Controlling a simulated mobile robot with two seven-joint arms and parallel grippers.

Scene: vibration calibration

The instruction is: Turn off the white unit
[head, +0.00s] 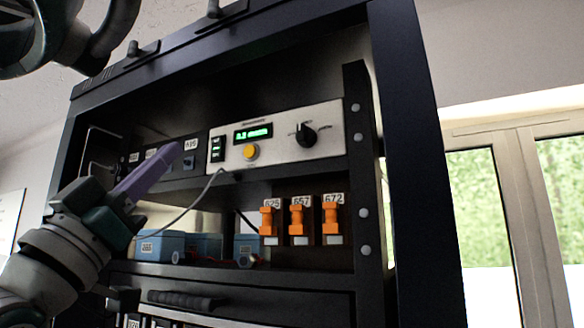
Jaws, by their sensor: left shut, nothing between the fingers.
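The white unit (277,152) sits in the upper bay of a dark rack. Its front has a black switch block (217,149) with small green marks at the left end, a lit green display (253,133), a yellow round button (251,152) and a black knob (306,135). My left gripper (174,151) has purple fingers, shut and empty. In the picture the fingertips are left of the white unit, in front of a black panel, apart from the switch block. How far they are from the panel is hard to tell. My right gripper is not in view.
The black panel (188,161) carries white labels. A grey cable hangs from the white unit. On the shelf below are blue boxes (205,246) and three orange-handled switches labelled 625, 657 and 672 (300,220). The rack's right post (425,150) stands before a window.

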